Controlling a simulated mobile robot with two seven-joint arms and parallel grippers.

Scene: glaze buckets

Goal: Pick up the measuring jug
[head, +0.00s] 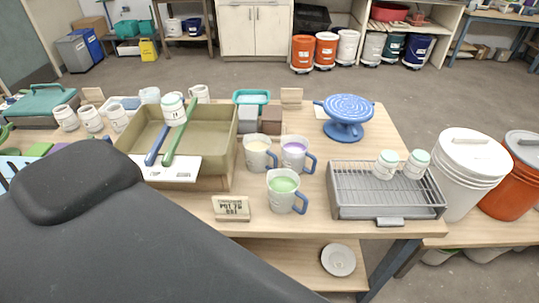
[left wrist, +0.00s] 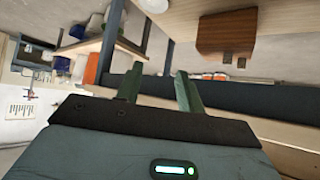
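Three measuring jugs stand upright on the wooden table in the head view. One with cream contents (head: 256,160) has a grey-blue handle. One with purple contents (head: 294,161) stands to its right with a blue handle. One with green contents (head: 281,200) stands nearest, its blue handle to the right. My left gripper (left wrist: 158,72) shows in the left wrist view with its two dark green fingers apart and nothing between them. No jug can be made out in that view. Neither gripper shows in the head view.
A sign (head: 231,208) stands left of the green jug. An olive basin (head: 226,143) with brushes lies left. A wire rack tray (head: 350,213) with two jars is right. A blue turntable (head: 345,131) stands behind. A dark arm part of mine covers the lower left.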

